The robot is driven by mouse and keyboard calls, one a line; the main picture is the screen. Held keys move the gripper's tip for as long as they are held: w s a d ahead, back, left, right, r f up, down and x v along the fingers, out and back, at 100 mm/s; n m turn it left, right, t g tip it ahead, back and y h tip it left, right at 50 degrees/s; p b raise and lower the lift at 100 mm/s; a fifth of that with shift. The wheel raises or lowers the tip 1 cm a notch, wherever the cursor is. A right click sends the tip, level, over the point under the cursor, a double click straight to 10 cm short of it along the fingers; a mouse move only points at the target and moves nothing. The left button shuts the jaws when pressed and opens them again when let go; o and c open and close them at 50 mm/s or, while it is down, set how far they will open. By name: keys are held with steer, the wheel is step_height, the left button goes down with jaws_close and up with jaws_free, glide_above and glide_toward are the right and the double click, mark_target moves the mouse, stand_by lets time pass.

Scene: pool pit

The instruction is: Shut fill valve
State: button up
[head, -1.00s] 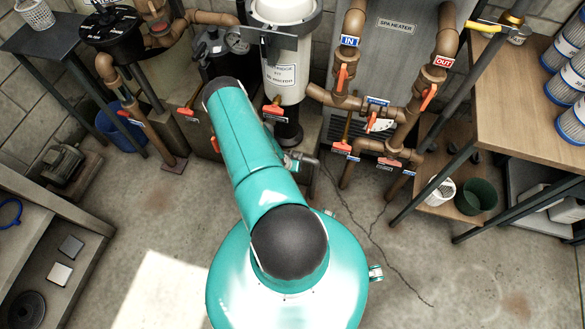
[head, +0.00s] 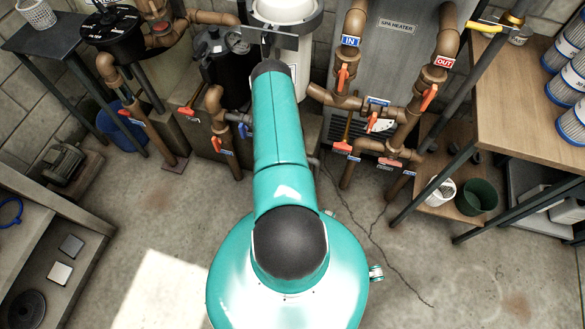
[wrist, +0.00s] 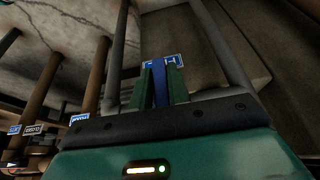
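My gripper (wrist: 160,86) shows in the wrist view as two green fingers rising from a dark palm bar. A blue lever (wrist: 160,86) stands between the fingers, close to both. I cannot tell whether they press on it. A blue-and-white label (wrist: 161,61) is just beyond the fingertips; its text is too small to read surely. In the head view my teal arm reaches up the middle and hides my gripper. A blue-handled valve (head: 243,130) shows just left of the arm. I cannot tell whether it is the lever between my fingers.
Brown pipes (head: 350,100) with orange handles run right of my arm, before the grey spa heater (head: 395,65). More orange-handled pipes (head: 215,110) stand close on the left. A white filter housing (head: 288,15) is behind the arm's end. The concrete floor (head: 150,225) has free room.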

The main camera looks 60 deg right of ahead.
steer(key=shift+o, duration=1.3)
steer(key=shift+d+r, duration=0.35)
steer(key=shift+d, duration=0.35)
steer(key=shift+w, duration=0.2)
steer(key=shift+a+f, duration=0.1)
steer(key=shift+a, duration=0.2)
steer(key=shift+s+a, duration=0.1)
steer(key=v, duration=1.3)
steer(key=shift+r, duration=0.35)
